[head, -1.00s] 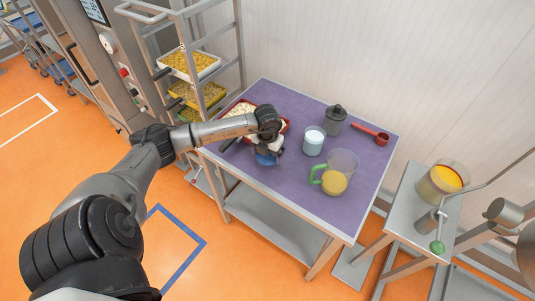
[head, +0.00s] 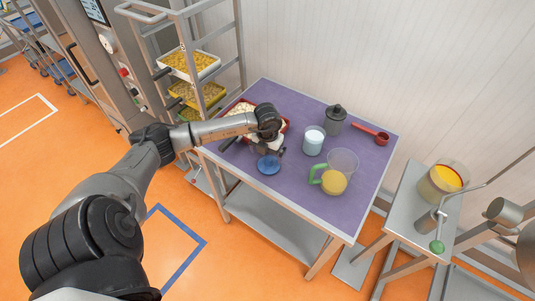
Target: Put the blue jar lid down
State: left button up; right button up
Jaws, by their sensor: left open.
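The blue jar lid (head: 269,165) lies on the purple table top (head: 310,195), near the table's front left part. My left gripper (head: 267,147) is just behind and above the lid. It is open and looks apart from the lid, though its fingers are small and partly hidden by the wrist. A jar with pale contents (head: 314,140) stands to the right of the gripper. My right gripper is not in view.
A measuring jug (head: 338,170) with a green handle and yellow contents, a dark lidded pot (head: 335,119) and a red scoop (head: 372,134) stand to the right. The table's front right is clear.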

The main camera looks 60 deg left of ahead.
pick_arm(q)
notch_tip(320, 180, up, 10)
jog(key=w+d+f+m+t+h, duration=0.15)
jog(key=d+h, duration=0.35)
jog(key=d, duration=0.5)
jog(key=w+d+f+m+t+h, duration=0.1)
jog(key=d+t+h, duration=0.25)
jog(key=d, duration=0.65)
jog(key=d+r+n+t+h, duration=0.4)
jog(key=d+r+n+t, duration=0.35)
jog(key=n+t, duration=0.2)
jog(key=s+a+f+n+g+y, duration=0.15)
jog(key=s+f+n+y, duration=0.25)
jog(key=f+n+y, duration=0.4)
jog(key=s+a+f+n+y, duration=0.35)
jog(key=n+y, duration=0.35)
jog(key=n, duration=0.3)
jog(key=s+d+f+n+g+h, duration=0.1)
jog(key=s+d+f+g, duration=0.2)
jog(key=s, duration=0.5)
jog(key=s+d+f+n+g+h, duration=0.1)
jog(key=s+d+f+g, duration=0.2)
jog(key=s+g, duration=0.3)
jog(key=s+f, duration=0.1)
jog(key=s, duration=0.1)
jog(key=shift+s+d+f+h, duration=0.15)
jog(key=shift+s+h, duration=0.2)
jog(key=shift+s, duration=0.05)
